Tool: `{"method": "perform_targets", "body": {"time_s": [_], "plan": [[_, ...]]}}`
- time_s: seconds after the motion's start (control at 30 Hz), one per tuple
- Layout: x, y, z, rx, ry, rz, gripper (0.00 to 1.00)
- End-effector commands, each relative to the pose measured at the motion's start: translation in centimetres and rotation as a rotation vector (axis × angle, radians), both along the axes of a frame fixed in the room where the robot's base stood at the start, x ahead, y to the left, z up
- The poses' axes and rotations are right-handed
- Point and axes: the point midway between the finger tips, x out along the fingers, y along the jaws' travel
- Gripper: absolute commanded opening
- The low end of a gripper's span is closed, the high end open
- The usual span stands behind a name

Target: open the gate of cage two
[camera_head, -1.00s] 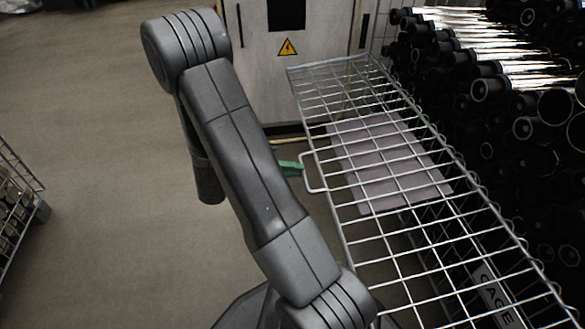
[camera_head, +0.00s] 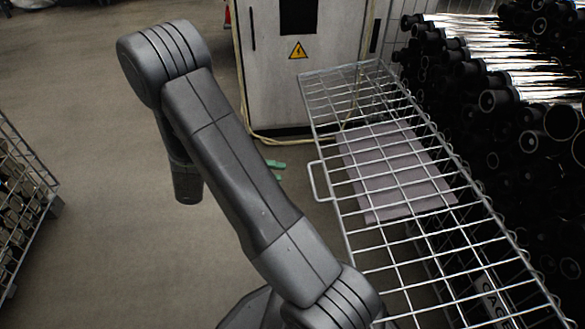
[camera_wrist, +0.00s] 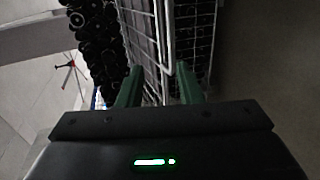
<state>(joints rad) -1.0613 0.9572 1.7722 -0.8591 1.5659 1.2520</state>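The wire mesh gate (camera_head: 385,188) stretches across the right half of the head view, with a U-shaped handle (camera_head: 317,181) on its left edge. A sign reading "CAGE" (camera_head: 492,300) shows through the mesh at lower right; its number is not readable. My gripper (camera_head: 276,170) is mostly hidden behind my arm; its green fingertips show left of the handle, apart from it in the picture. In the wrist view my gripper (camera_wrist: 158,68) has its two green fingers spread, with wire bars of the gate (camera_wrist: 168,35) beyond and between them. I see nothing clamped.
Black tubes (camera_head: 500,185) are stacked at right behind the gate. A grey sheet (camera_head: 395,170) shows through the mesh. An electrical cabinet (camera_head: 300,85) with a warning sign stands at the back. Another wire cage (camera_head: 25,185) is at the left edge. Floor between is clear.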

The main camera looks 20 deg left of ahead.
Motion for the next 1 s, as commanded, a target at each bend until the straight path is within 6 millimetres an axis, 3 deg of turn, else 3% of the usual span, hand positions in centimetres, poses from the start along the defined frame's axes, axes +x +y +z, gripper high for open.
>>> {"method": "perform_targets", "body": {"time_s": [0.2, 0.4, 0.77, 1.0], "plan": [[-1.6, 3.8, 1.3, 0.0, 0.0, 0.002, 0.32], [-2.2, 5.3, 1.6, -0.001, 0.001, 0.0, 0.32], [-2.2, 5.4, 1.6, -0.001, 0.001, -0.001, 0.32], [-1.5, 3.6, 0.9, -0.001, 0.0, -0.002, 0.32]]}}
